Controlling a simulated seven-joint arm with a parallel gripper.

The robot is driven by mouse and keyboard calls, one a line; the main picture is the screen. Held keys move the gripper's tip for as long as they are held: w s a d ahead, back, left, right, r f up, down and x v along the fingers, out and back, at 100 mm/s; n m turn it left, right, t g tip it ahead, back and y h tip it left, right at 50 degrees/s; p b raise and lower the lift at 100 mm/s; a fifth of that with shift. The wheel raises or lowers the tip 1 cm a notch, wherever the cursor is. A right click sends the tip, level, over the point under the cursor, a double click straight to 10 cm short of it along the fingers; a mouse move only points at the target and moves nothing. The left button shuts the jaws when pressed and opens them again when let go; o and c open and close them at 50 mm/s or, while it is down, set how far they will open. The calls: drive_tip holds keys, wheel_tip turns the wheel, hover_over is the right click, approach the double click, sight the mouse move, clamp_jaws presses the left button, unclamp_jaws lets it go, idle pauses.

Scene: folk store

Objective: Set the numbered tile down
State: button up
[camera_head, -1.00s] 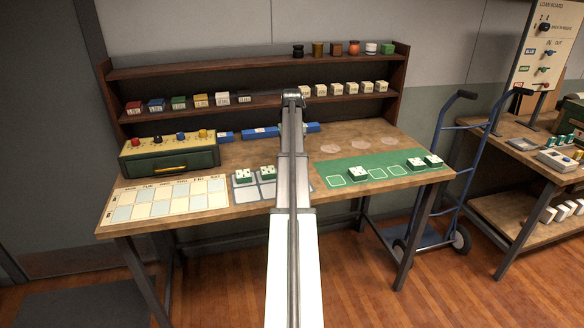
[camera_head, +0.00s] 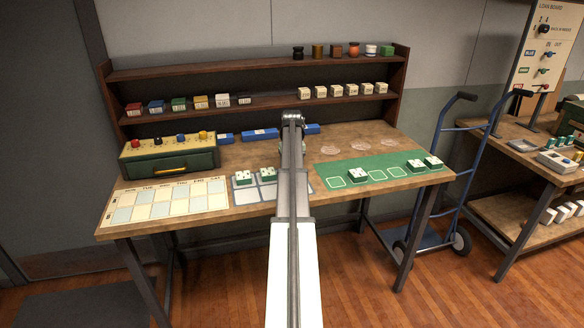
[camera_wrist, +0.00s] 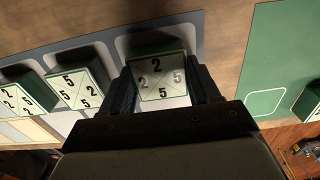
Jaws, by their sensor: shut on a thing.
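In the wrist view my gripper (camera_wrist: 165,88) is shut on a numbered tile (camera_wrist: 158,78), a white-faced block with a green edge, marked 2, 2, 5 and 5. The held tile is over or within a pale square of the grey mat (camera_wrist: 195,22); I cannot tell whether it touches. Two other numbered tiles, one (camera_wrist: 75,87) and another (camera_wrist: 22,98), lie in a row to its left. In the head view these two tiles, one (camera_head: 243,177) and another (camera_head: 268,174), stand on the grey mat (camera_head: 241,199). My arm hides the gripper and held tile there.
A green mat (camera_head: 404,178) with outlined squares and several tiles lies on the right of the bench. A weekday chart (camera_head: 165,202) lies at left, below a green box (camera_head: 172,159). A shelf (camera_head: 180,73) with blocks and jars stands behind.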

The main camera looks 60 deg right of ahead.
drive_tip(key=o, duration=1.2)
drive_tip(key=shift+c, duration=0.2)
drive_tip(key=shift+r, duration=0.15)
wheel_tip(320, 180, up, 12)
